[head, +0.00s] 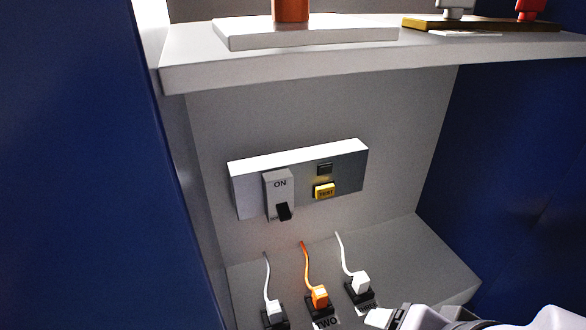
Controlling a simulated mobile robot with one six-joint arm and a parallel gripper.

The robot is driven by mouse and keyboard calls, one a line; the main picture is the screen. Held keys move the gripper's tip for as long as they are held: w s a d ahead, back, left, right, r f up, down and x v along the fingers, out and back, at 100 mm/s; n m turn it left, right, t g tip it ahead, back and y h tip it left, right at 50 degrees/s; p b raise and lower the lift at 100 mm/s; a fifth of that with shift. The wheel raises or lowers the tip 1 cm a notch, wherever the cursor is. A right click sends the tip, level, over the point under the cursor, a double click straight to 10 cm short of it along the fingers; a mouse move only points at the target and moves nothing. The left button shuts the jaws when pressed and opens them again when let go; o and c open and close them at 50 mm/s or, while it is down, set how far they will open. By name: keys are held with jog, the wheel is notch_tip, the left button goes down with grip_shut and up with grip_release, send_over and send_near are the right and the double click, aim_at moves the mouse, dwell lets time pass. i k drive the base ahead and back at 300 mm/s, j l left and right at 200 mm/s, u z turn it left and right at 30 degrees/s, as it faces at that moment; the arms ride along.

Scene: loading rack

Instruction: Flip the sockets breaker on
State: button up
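The breaker box (348,170) is a grey unit on the back wall, mid-frame. On its left part is a raised switch block (279,190) marked "ON" near its top. A black lever (284,211) sits at the lower end of this block, below the "ON" mark. A yellow "TEST" button (324,191) is on the box to the right of the lever. Part of my gripper (385,318) shows at the bottom right, below and right of the box and apart from it. The frame edge cuts it off, so its finger gap is unclear.
Below the box, three plugs, white (273,307), orange (320,296) and white (361,283), sit in black sockets with cords toward the wall. A shelf (400,62) overhangs the box. Blue panels (85,170) flank the recess. Space before the box is clear.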

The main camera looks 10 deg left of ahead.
aim_at(283, 211)
jog(key=k+j, duration=0.55)
jog(key=j, duration=0.25)
jog(key=k+j, duration=0.3)
jog(key=j, duration=0.15)
jog(key=i+l+u, duration=0.1)
jog(key=l+u, duration=0.15)
jog(key=l, duration=0.2)
jog(key=l+u, duration=0.25)
jog(key=l, duration=0.25)
jog(key=k+u, duration=0.4)
jog(key=i, duration=0.55)
jog(key=u, duration=0.05)
